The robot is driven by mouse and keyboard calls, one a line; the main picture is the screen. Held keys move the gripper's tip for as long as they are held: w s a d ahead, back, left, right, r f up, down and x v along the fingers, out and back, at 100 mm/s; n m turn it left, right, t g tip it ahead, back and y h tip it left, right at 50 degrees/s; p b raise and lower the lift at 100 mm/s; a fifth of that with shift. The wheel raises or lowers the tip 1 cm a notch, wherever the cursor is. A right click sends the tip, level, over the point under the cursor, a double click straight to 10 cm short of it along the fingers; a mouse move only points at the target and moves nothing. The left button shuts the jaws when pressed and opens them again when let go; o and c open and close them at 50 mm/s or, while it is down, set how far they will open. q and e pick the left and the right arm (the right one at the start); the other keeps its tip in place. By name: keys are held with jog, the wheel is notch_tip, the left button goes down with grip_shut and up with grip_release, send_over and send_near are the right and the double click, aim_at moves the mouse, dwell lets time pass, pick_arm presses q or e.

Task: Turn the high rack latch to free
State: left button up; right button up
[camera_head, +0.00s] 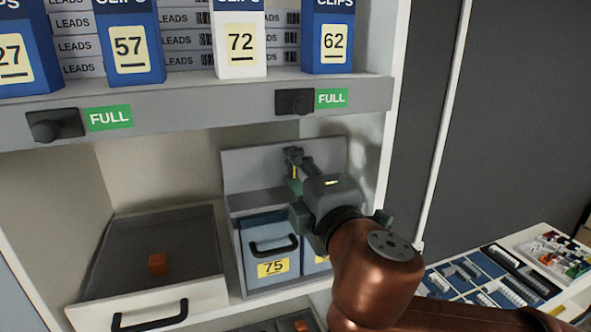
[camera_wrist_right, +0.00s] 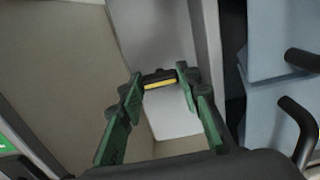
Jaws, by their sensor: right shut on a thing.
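My right gripper (camera_head: 294,178) reaches up to the grey panel (camera_head: 250,169) above the blue bins. Its green fingers are closed around a small dark fitting, which looks like the latch (camera_head: 292,155), on the panel's front. In the right wrist view the fingertips (camera_wrist_right: 160,82) stand on either side of a dark bar with a yellow stripe (camera_wrist_right: 159,85). The gripper and arm partly cover the fitting in the head view, and its exact turn cannot be told. My left gripper is not in view.
Two dark knobs (camera_head: 55,125) (camera_head: 295,102) with green FULL labels sit on the shelf edge above. A blue bin marked 75 (camera_head: 265,225) is below the panel. An open drawer (camera_head: 200,299) holds an orange block (camera_head: 157,263). Trays (camera_head: 480,280) stand at right.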

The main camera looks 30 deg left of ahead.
jog(key=shift+s, duration=0.1)
jog(key=o, duration=1.1)
jog(key=shift+s, duration=0.1)
jog(key=shift+o, duration=0.3)
jog(key=shift+f, duration=0.1)
